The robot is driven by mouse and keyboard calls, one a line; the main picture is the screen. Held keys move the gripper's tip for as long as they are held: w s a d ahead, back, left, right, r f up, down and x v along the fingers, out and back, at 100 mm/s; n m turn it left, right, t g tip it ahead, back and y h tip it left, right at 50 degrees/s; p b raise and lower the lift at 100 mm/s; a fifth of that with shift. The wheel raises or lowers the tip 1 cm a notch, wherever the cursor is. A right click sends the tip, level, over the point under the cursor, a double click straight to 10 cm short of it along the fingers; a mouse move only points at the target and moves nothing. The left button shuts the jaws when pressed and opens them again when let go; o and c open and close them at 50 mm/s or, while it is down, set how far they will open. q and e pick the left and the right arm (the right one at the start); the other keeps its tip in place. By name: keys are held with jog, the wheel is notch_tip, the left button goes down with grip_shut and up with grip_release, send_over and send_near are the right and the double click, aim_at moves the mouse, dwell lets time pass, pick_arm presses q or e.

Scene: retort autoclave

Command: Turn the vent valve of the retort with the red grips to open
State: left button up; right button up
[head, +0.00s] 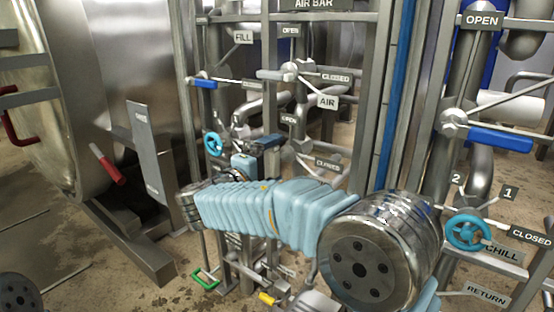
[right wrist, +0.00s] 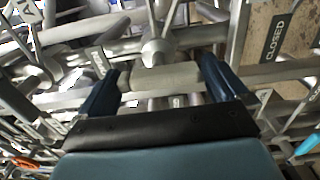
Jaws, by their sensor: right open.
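The retort with the red grips (head: 107,165) stands at the left in the head view. Right of it, my right gripper (head: 270,146) is at a lower lever valve (head: 301,145), between an OPEN tag (head: 288,121) and a CLOSED tag (head: 328,165). No vent label is readable here. In the right wrist view, a grey lever grip (right wrist: 165,77) lies between the two open dark blue fingers of the right gripper (right wrist: 160,82). The valve hub (right wrist: 158,52) is just beyond it. I cannot tell whether the fingers touch the grip. My left gripper is out of view.
Above are the AIR valve's grey lever (head: 272,75) and the FILL valve's blue lever (head: 204,83). A blue handwheel (head: 213,144) is left of my right gripper. Pipes and frame posts crowd the area. Another blue lever (head: 500,140) and the CHILL handwheel (head: 467,232) are at the right.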

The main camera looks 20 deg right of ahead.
jog(key=v, duration=1.1)
jog(key=shift+s+a, duration=0.25)
